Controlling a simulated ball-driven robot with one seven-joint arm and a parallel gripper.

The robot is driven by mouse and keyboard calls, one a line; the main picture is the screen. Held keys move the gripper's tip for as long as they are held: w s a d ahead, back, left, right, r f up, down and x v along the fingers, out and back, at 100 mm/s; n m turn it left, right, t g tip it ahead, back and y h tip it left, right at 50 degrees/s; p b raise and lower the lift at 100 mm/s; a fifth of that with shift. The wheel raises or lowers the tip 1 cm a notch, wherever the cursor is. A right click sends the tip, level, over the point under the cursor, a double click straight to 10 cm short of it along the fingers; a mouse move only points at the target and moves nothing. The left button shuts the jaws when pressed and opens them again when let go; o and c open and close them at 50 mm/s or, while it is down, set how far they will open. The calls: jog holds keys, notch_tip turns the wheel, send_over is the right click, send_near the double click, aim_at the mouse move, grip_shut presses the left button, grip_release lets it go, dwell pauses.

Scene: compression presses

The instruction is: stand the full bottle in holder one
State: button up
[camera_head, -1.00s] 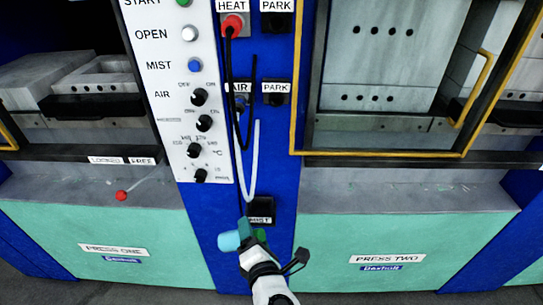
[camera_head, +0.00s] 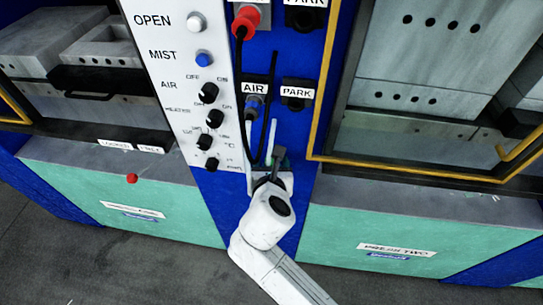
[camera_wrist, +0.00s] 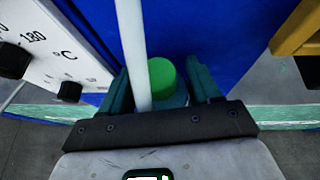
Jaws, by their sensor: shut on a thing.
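My gripper shows in the wrist view (camera_wrist: 160,100) with its teal fingers closed on the bottle (camera_wrist: 162,80). I see mainly the bottle's round green cap, with a little of its body below; how full it is cannot be seen. In the head view my gripper (camera_head: 279,160) is in front of the blue column between the presses, below the AIR and PARK sockets. There my own wrist hides nearly all of the bottle. Holder one cannot be made out now; my arm covers the lower part of the column.
A pale hose (camera_wrist: 135,50) hangs close to the bottle in the wrist view. A black cable (camera_head: 240,95) loops down from the red plug (camera_head: 245,20). The white control panel (camera_head: 180,90) is to the left, press two's yellow-edged frame (camera_head: 325,90) to the right.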

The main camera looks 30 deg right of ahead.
dwell(0.4)
jog(key=shift+f+b, duration=1.55)
jog(key=shift+f, duration=1.3)
jog(key=shift+s+p, duration=0.1)
jog(key=shift+p, duration=1.2)
jog(key=shift+f+b, duration=1.4)
jog(key=shift+f, duration=0.95)
jog(key=o, duration=1.4)
jog(key=shift+a, duration=0.1)
jog(key=v, duration=1)
jog(key=shift+s+r, duration=0.25)
jog(key=shift+s, duration=0.1)
